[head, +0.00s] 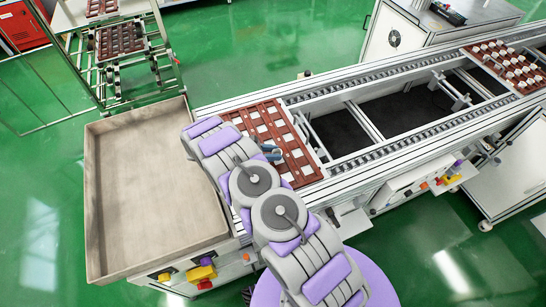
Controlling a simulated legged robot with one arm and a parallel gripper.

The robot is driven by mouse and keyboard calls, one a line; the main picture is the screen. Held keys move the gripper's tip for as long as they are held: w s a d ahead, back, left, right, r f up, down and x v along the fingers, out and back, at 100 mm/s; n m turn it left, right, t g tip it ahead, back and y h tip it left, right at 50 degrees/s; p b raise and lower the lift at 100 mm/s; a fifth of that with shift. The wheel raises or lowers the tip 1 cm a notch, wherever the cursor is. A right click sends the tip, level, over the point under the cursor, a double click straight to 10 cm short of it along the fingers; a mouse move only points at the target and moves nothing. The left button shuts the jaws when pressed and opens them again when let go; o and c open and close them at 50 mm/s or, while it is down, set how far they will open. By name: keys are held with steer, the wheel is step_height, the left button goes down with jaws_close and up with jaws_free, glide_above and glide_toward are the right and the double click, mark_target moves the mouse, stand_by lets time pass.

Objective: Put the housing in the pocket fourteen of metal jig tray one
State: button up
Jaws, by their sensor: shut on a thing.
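A red-brown jig tray (303,168) lies on the near left part of the conveyor. It has rows of square pockets, several of them showing pale. I cannot read any tray or pocket number. My gripper (271,153) is over the middle of this tray, partly hidden behind my arm. It is shut on the housing, but the housing is too small and covered to make out. I cannot tell its height above the tray. My arm hides the tray's near left part.
A second red-brown tray (483,53) with several white parts stands at the conveyor's far right. Open conveyor rails (360,120) lie between the trays. An empty beige bin (150,190) is at left. A rack (118,70) with more trays stands behind it.

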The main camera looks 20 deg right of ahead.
step_height(320, 180, down, 2)
steer(key=shift+s+f, duration=0.1)
steer(key=shift+d+f, duration=0.2)
steer(key=shift+f, duration=0.1)
steer(key=shift+d, duration=0.1)
steer(key=o, duration=0.6)
steer(key=shift+d, duration=0.1)
steer(key=o, duration=0.4)
steer(key=shift+r, duration=0.1)
steer(key=shift+a, duration=0.2)
